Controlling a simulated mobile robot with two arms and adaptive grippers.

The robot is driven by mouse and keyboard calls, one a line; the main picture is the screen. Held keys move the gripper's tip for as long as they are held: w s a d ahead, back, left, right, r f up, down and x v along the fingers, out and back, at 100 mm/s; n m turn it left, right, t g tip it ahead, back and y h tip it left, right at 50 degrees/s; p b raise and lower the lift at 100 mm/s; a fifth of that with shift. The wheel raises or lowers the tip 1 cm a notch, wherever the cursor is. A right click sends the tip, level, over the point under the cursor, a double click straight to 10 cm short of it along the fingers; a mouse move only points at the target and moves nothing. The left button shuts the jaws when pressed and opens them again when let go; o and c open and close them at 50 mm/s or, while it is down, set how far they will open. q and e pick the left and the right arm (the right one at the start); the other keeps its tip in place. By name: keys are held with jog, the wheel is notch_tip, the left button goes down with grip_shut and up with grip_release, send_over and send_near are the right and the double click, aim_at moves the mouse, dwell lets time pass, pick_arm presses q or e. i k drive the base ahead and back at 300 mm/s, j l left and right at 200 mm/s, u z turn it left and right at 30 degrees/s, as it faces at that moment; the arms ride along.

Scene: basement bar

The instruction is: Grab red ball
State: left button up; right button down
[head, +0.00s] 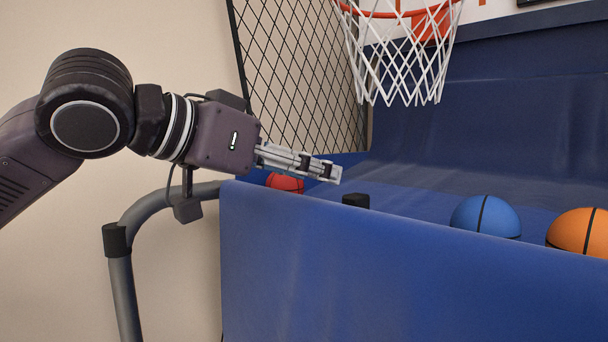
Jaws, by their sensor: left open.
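The red ball (284,183) lies at the left end of the blue ball trough, behind its front wall. The front wall hides its lower part, and my left gripper partly covers its top. My left gripper (332,173) reaches in from the left, over the trough's left corner. Its fingers point right, and the fingertips are to the right of the red ball. The fingers are seen edge-on, open, with nothing held in them. My right gripper is not in view.
A blue ball (485,216) and an orange ball (581,232) lie further right in the trough. The padded blue front wall (400,275) stands before them. A grey metal rail (123,280) is at the left. A hoop net (405,55) and black side netting (300,70) are above.

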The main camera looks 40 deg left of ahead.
aim_at(285, 184)
jog(key=k+j, duration=0.1)
jog(key=k, duration=1.4)
